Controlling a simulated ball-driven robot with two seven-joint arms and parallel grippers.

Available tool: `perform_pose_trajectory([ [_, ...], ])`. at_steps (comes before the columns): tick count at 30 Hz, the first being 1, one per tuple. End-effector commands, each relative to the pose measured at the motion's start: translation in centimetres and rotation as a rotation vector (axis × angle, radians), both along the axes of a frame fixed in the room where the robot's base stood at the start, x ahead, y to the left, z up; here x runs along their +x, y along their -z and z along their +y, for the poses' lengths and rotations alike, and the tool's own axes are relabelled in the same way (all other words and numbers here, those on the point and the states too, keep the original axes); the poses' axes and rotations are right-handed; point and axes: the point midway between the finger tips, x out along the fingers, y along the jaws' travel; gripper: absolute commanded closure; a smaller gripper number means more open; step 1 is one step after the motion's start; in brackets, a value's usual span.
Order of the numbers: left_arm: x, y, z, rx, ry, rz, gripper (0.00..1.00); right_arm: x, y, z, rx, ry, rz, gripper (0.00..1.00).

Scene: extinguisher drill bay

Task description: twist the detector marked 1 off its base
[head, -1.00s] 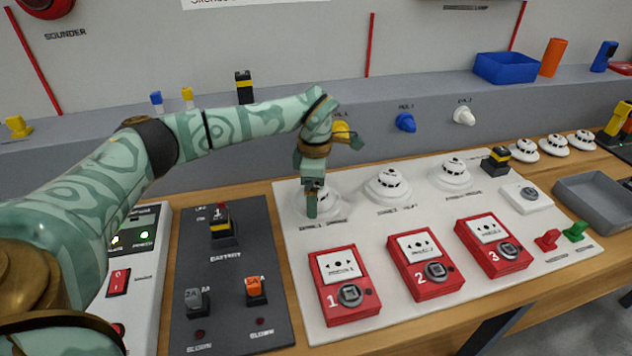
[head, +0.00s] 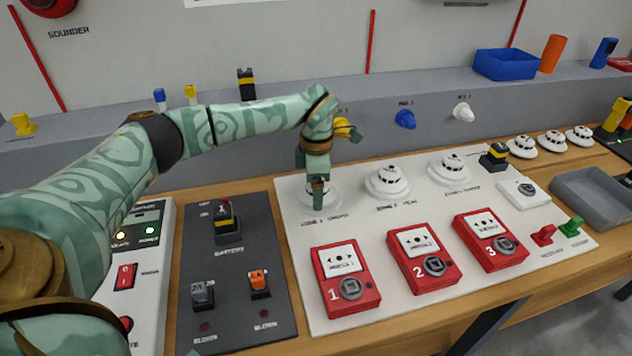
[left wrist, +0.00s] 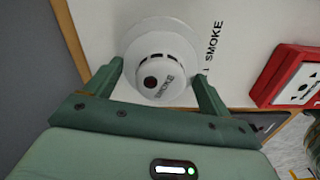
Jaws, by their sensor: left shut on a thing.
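The detector marked 1 is a white round smoke detector (left wrist: 154,72) with dark slots and a dark red centre, in the left wrist view. It sits over a wider white round base (left wrist: 136,34), beside the word SMOKE on the panel. My left gripper (head: 318,200) points down at the leftmost detector place and hides most of it in the head view. In the left wrist view its green fingers (left wrist: 158,80) are on either side of the detector and shut on it. Whether detector and base are apart cannot be told. My right gripper is not in view.
Two more white detectors (head: 386,181) (head: 448,168) stand to the right on the white panel (head: 385,222). Red call points (head: 345,282) numbered 1 to 3 are in front. A dark battery panel (head: 235,300) lies left. A grey tray (head: 594,196) is at the far right.

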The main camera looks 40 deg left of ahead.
Motion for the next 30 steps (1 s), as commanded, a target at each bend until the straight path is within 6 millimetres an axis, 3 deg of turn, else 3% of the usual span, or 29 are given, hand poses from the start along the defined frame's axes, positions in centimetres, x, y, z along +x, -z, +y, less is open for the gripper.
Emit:
perform_pose_trajectory([
  [30,0.0,0.1,0.0,0.000,-0.175,0.000,0.43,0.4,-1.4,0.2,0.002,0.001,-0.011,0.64],
])
